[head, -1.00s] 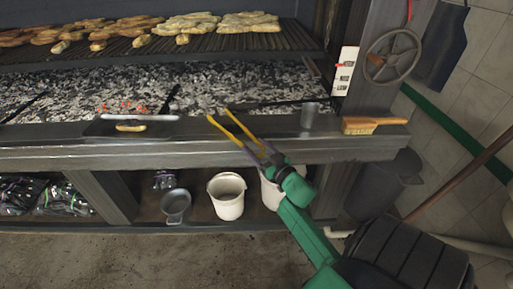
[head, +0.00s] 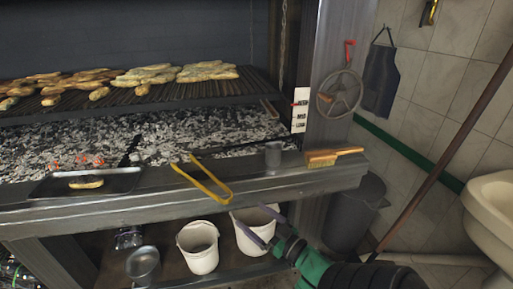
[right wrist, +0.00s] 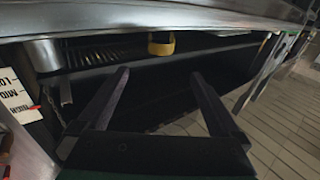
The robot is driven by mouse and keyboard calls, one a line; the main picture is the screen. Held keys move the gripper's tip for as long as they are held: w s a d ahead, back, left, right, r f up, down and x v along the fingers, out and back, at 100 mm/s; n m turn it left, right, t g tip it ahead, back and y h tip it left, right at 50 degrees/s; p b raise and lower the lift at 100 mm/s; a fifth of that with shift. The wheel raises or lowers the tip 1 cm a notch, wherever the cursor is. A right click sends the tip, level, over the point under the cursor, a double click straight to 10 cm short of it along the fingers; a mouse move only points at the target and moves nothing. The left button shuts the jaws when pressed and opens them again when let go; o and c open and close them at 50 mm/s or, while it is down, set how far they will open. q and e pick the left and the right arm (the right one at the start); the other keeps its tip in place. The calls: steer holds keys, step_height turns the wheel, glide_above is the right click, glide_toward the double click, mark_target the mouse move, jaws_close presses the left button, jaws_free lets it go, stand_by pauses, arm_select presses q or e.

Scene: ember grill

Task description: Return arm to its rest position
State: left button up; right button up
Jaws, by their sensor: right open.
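My right gripper (head: 253,213) is open and empty in front of the grill's ledge, low over the white buckets. Its two fingers also show wide apart in the right wrist view (right wrist: 161,73), with nothing between them. Yellow tongs (head: 208,184) lie on the ledge, their rounded end at its front edge. The gripper is apart from them, to their lower right. The rounded end also shows in the right wrist view (right wrist: 161,46), beyond the fingertips. My left gripper is in neither current view.
The ledge (head: 110,213) holds a dark tray (head: 118,181) with a piece of food, a grey cup (head: 273,156) and a brush (head: 332,157). Buckets (head: 198,262) stand on the shelf below. A grey bin (head: 350,215), a leaning pole (head: 440,165) and a sink (head: 492,215) are at right.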

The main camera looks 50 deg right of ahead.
steer(key=shift+s, duration=0.3)
steer(key=s+a+f+g, duration=0.2)
steer(key=f+g, duration=0.1)
steer(key=f, duration=0.8)
steer(key=s+a+f+g+p, duration=0.1)
steer(key=s+a+f+g, duration=0.15)
steer(key=f, duration=0.85)
steer(key=s+a+f+g, duration=0.15)
steer(key=f+g, duration=0.25)
steer(key=f, duration=0.6)
steer(key=s+a+f+n+g, duration=0.1)
steer(key=s+a+f+g, duration=0.1)
steer(key=s+f+g, duration=0.2)
steer(key=s+a+f+n+g+y, duration=0.1)
steer(key=s+a+f+n+g, duration=0.1)
steer(key=s+f, duration=0.8)
steer(key=s+a+g, duration=0.1)
steer(key=s+g, duration=0.1)
steer(key=s, duration=0.3)
steer(key=shift+a+f+p, duration=0.3)
steer(key=shift+f+p, duration=0.1)
